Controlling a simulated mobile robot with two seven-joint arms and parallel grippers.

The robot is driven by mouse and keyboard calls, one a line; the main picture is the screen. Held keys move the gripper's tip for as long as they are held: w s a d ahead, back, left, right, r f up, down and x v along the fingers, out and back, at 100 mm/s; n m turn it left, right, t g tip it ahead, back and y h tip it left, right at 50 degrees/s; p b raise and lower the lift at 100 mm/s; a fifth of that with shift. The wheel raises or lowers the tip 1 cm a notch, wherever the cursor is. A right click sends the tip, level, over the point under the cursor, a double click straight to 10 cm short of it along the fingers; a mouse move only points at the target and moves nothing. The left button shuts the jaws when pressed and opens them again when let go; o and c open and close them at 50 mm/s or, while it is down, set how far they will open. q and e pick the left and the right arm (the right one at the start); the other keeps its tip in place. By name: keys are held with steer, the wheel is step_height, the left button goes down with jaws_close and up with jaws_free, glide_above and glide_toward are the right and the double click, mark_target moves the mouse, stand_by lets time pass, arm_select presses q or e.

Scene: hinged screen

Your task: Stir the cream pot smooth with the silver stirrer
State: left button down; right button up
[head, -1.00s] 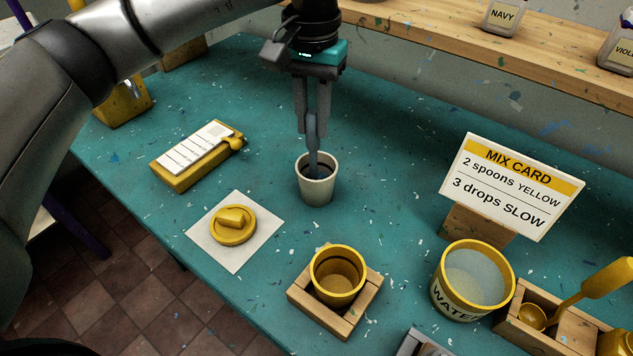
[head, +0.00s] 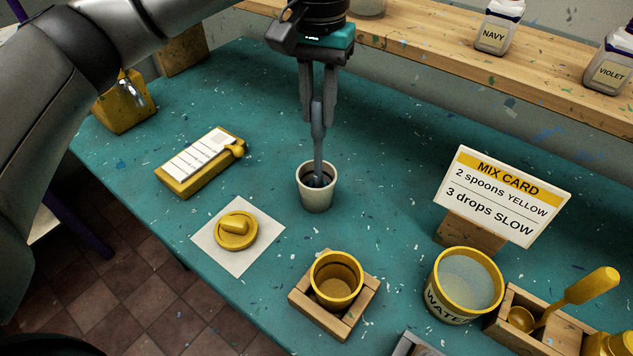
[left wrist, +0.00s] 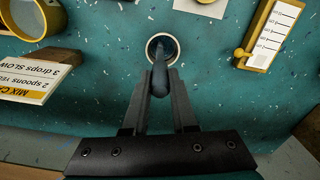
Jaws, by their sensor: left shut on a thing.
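The cream pot (head: 309,198) stands upright on the teal table, with dark contents; it also shows in the left wrist view (left wrist: 149,45). My left gripper (head: 317,115) is above the pot, fingers pointing down, shut on the grey-blue silver stirrer (head: 318,150). The stirrer is nearly upright, and its lower end is inside the pot's mouth. How deep the tip reaches, and whether it touches the contents, I cannot tell. In the left wrist view the stirrer (left wrist: 160,78) runs from between the fingertips (left wrist: 160,92) into the pot. My right gripper is not in view.
A yellow cup in a wooden holder (head: 355,312), a water pot (head: 437,300) and a mix card (head: 505,195) stand to the right. A yellow lid on white paper (head: 235,265) and a yellow chart block (head: 182,190) lie left. Shelf bottles (head: 495,35) stand behind.

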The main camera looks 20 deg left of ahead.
arm_select(q)
step_height(320, 180, up, 8)
steer(key=p, duration=0.4)
steer(key=shift+f+p, duration=0.25)
steer(key=shift+p, duration=0.1)
steer(key=shift+f, duration=0.1)
stand_by(0.8)
